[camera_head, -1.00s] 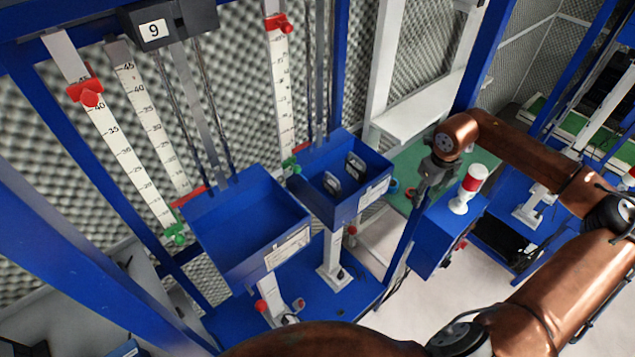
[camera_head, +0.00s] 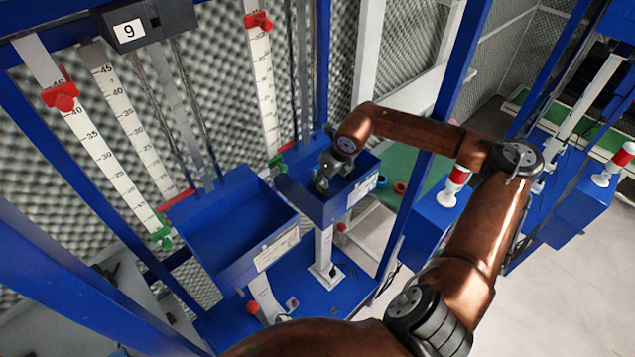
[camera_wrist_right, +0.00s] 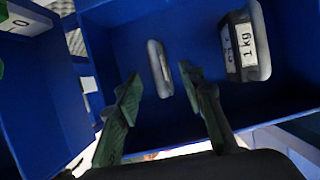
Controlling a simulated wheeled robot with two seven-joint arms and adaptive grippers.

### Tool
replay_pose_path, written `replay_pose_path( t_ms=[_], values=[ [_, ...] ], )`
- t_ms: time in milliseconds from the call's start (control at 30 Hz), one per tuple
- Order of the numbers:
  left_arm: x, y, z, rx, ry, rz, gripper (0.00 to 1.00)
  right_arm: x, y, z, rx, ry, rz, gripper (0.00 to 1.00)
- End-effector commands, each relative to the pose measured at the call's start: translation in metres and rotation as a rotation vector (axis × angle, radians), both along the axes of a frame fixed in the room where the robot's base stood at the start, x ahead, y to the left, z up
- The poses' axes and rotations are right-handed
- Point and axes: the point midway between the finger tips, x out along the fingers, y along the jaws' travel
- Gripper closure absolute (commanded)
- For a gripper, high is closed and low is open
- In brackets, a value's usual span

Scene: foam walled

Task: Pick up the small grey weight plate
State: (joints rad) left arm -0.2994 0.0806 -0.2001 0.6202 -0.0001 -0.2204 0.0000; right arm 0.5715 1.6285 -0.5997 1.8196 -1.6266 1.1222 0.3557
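The small grey weight plate (camera_wrist_right: 160,68) stands on edge inside the right blue bin. In the right wrist view it lies just beyond my right gripper (camera_wrist_right: 163,86), roughly in line with the gap between the two fingers. That gripper is open, with green-looking finger pads, and no contact with the plate shows. In the head view my right gripper (camera_head: 325,178) reaches down into the bin and hides most of its contents. A darker weight marked 1 kg (camera_wrist_right: 247,46) stands to the right of the grey plate. My left gripper is not in view.
The right blue bin (camera_head: 352,202) has upright walls close around my gripper. An empty-looking blue bin (camera_head: 235,225) stands to its left. Ruled scales (camera_head: 118,165) and metal rods rise behind. A red-and-white lamp (camera_head: 455,182) stands to the right.

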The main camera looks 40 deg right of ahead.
Motion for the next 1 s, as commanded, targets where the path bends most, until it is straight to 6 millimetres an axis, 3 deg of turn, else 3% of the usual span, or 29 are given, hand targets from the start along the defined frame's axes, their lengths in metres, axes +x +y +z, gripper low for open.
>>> replay_pose_path(
  t_ms=[200,400,633,1000],
  values=[
    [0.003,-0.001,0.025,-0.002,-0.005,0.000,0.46,0.011,0.000,-0.023,0.002,0.004,0.002,0.64],
    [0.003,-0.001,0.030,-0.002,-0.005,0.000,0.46,0.018,0.000,-0.042,0.000,0.002,0.001,0.64],
    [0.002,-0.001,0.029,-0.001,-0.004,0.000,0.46,0.019,-0.001,-0.044,-0.001,0.002,0.002,0.64],
    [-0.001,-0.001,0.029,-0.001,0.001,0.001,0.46,0.019,-0.001,-0.043,-0.001,0.001,0.002,0.90]
  ],
)
